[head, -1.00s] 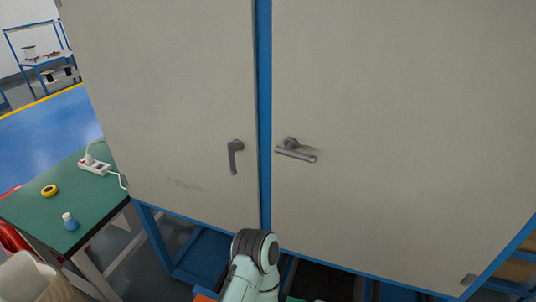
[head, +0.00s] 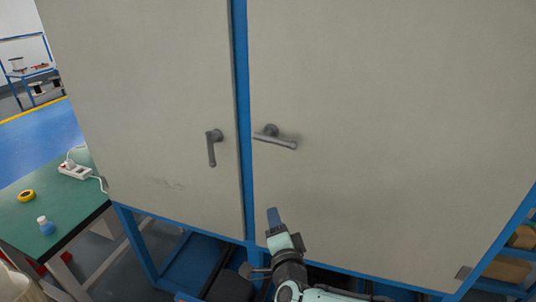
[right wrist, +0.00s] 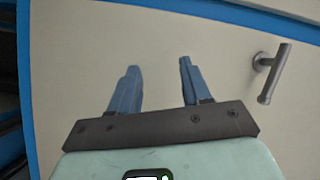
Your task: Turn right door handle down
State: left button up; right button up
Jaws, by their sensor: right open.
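The right door handle (head: 274,137) is a grey lever on the pale right door (head: 400,130). Its lever lies nearly level, tilting slightly down to the right. In the right wrist view the same handle (right wrist: 274,74) shows at the right, beyond and to the side of my fingers. My right gripper (head: 273,217) is in front of the right door, below the handle and apart from it. In the right wrist view its two blue fingers (right wrist: 159,64) are spread with nothing between them. My left gripper is not in view.
The left door (head: 140,90) has its own handle (head: 213,147), its lever pointing down. A blue post (head: 241,100) divides the doors.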

aim_at(272, 141)
jog(key=s+r+m+t, duration=0.2)
jog(key=r, duration=0.6)
jog(key=s+r+m+t, duration=0.2)
jog(key=r+m, duration=0.1)
jog(key=r, duration=0.5)
jog(key=shift+h, duration=0.4)
jog(key=p+x, duration=0.1)
jog(key=x, duration=0.5)
jog(key=p+x, duration=0.2)
jog(key=x, duration=0.4)
jog(key=shift+a+f, duration=0.2)
jog(key=shift+w+p, duration=0.5)
jog(key=shift+w, duration=0.2)
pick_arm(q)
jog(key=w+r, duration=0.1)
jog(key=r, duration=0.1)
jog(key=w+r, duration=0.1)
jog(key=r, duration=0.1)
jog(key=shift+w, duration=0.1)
pick_arm(e)
jog(key=shift+s, duration=0.1)
grip_shut()
